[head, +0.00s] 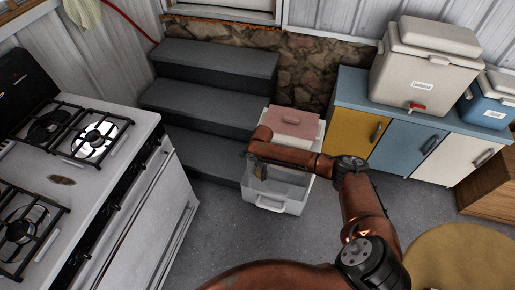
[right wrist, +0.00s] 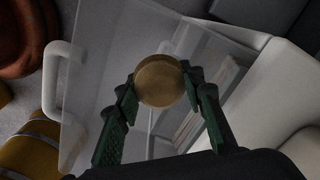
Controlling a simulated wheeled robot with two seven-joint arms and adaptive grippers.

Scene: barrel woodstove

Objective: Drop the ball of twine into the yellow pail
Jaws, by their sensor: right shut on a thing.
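The ball of twine (right wrist: 160,81) is a round tan ball between the green fingertips of my right gripper (right wrist: 160,78) in the right wrist view. In the head view my right gripper (head: 260,171) points down over a clear bin, and the ball is too small to make out well. No yellow pail shows clearly in the head view. A yellow thing (right wrist: 30,152) with a grey band is cut off at the lower left of the right wrist view; I cannot tell what it is. My left gripper is not in view.
The clear bin (head: 291,190) with a white handle stands on the floor below the gripper. Dark steps (head: 200,98) rise behind and left. A stove (head: 115,130) is at left. Cabinets (head: 400,148), one door yellow, and a cooler (head: 425,65) are at right.

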